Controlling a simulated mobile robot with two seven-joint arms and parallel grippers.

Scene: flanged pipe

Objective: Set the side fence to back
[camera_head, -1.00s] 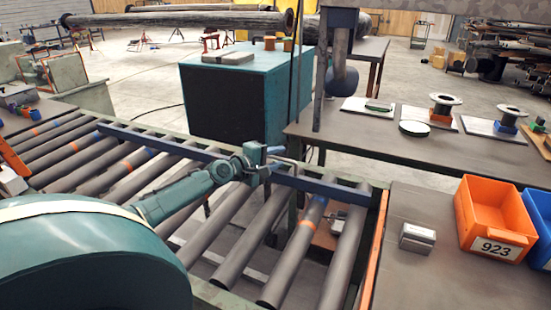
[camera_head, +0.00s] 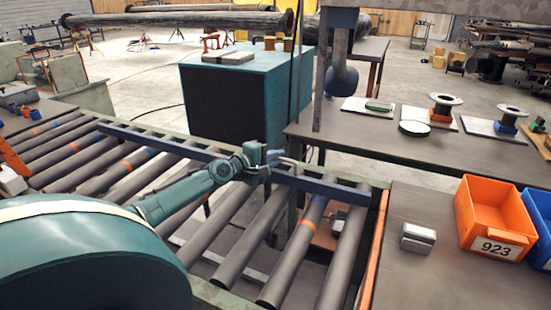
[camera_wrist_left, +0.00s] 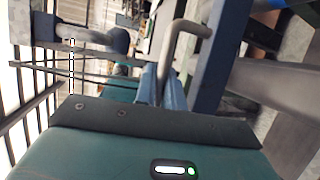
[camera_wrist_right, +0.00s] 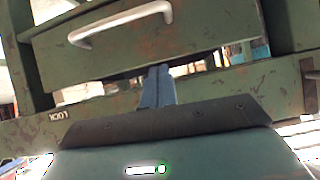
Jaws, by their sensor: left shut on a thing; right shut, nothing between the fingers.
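The side fence (camera_head: 325,187) is a long blue bar along the far side of the roller conveyor. It also shows in the left wrist view (camera_wrist_left: 222,65). My left gripper (camera_head: 280,158) is at this bar, and its blue fingers (camera_wrist_left: 165,88) are shut on a bent grey handle (camera_wrist_left: 180,35) beside the bar. The fingers partly hide the handle's lower end. My right gripper (camera_wrist_right: 157,85) shows only in its own wrist view, shut and empty, in front of a green panel with a pale handle (camera_wrist_right: 120,25).
Grey rollers (camera_head: 290,265) lie in front of the fence. A teal cabinet (camera_head: 245,95) and a dark table (camera_head: 450,155) stand behind it. At the right are an orange bin (camera_head: 490,215), a blue bin (camera_head: 540,215) and a small grey box (camera_head: 418,238).

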